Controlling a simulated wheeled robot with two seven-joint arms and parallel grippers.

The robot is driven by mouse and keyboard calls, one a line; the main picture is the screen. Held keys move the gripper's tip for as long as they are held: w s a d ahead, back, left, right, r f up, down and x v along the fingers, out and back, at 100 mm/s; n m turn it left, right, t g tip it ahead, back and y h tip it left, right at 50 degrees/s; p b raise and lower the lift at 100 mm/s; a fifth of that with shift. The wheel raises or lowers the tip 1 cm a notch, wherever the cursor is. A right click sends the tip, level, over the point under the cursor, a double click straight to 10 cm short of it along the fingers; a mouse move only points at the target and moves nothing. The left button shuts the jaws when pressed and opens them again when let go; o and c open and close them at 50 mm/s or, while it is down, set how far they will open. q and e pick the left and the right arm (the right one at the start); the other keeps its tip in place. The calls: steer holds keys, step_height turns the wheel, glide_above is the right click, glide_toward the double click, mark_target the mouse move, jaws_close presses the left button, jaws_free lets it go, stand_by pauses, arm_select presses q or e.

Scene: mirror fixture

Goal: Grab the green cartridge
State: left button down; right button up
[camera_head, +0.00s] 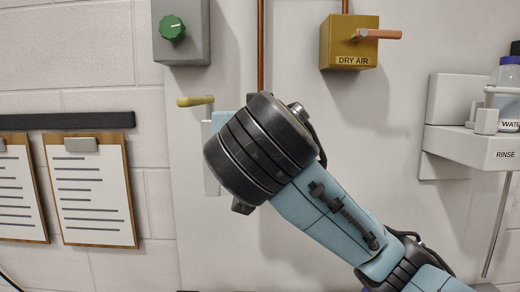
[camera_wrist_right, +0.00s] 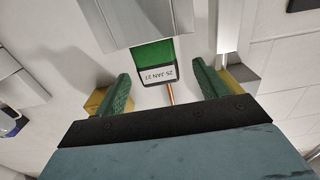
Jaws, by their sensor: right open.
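The green cartridge (camera_wrist_right: 154,52) shows in the right wrist view, its green body partly inside a grey housing (camera_wrist_right: 145,22). Its white label reads "25 JAN 27", upside down in this view. My right gripper (camera_wrist_right: 161,71) is open, with one green-padded finger on each side of the cartridge's line. Gaps show between both fingers and the cartridge. In the head view my right wrist (camera_head: 260,145) covers the gripper and the cartridge cannot be seen. My left gripper is in neither view.
In the head view, a grey box with a green knob (camera_head: 172,28) hangs upper left. A yellow DRY AIR valve (camera_head: 347,43) is upper right, a RINSE shelf (camera_head: 470,146) with bottles far right. A yellow-handled lever (camera_head: 195,101) is beside my wrist. Clipboards (camera_head: 93,190) hang left.

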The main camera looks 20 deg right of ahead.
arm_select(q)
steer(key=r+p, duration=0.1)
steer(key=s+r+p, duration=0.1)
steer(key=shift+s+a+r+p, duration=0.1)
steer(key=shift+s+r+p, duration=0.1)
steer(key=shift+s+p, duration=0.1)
arm_select(e)
steer(key=x, duration=0.5)
steer(key=shift+w+d+f, duration=0.1)
steer(key=shift+d+f, duration=0.05)
steer(key=shift+f, duration=0.05)
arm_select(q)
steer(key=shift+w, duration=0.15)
arm_select(e)
steer(key=c, duration=1.2)
